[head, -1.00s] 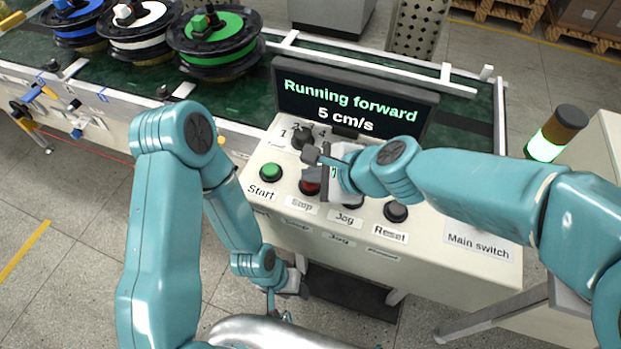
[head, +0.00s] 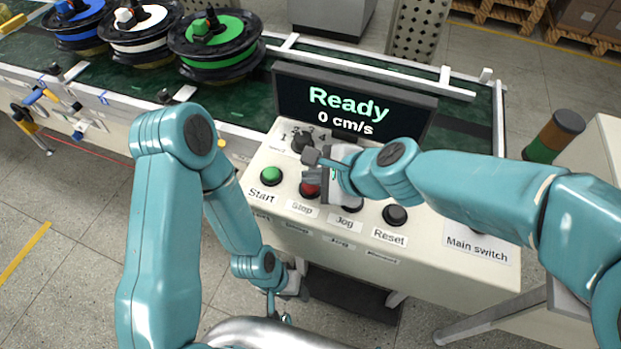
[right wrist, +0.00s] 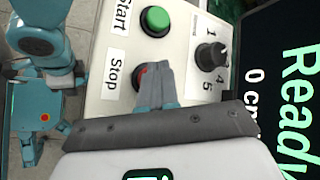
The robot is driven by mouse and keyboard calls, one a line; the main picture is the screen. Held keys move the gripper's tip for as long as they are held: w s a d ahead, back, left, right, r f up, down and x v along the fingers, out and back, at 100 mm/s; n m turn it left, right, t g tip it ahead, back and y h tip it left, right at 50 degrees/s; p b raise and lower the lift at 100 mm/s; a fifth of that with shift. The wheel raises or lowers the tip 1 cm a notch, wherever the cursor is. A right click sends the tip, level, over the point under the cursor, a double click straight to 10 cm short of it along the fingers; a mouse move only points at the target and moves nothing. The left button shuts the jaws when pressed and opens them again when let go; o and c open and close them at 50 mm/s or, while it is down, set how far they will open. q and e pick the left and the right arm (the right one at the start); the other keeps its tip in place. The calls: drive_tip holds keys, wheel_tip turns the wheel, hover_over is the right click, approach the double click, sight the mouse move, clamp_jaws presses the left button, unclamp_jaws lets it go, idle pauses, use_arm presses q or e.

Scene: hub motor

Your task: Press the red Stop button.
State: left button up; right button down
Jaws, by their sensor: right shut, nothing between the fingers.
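The red Stop button (head: 309,188) is on the sloped white control panel (head: 262,224), above its Stop label. My right gripper (head: 310,174) is shut and empty, with its fingertips at the Stop button. In the right wrist view the shut fingers (right wrist: 153,88) cover most of the red button (right wrist: 141,76), and only its edge shows. They look to be touching it. The display (head: 352,104) reads "Ready" and "0 cm/s". My left gripper (head: 285,310) hangs low in front of the panel, and its fingers are too small to judge.
A green Start button (head: 271,175) is left of Stop; a Jog button (head: 352,205) and Reset button (head: 395,214) are to the right. A rotary knob (head: 302,140) sits above. Several spools, one green (head: 222,35), stand on the conveyor behind. A signal lamp (head: 552,137) stands at right.

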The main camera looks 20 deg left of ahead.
sight(314, 188)
drive_tip(key=shift+r, duration=0.45)
wheel_tip(314, 188, up, 5)
drive_tip(key=p, duration=0.5)
drive_tip(key=shift+r, duration=0.1)
idle(0.6)
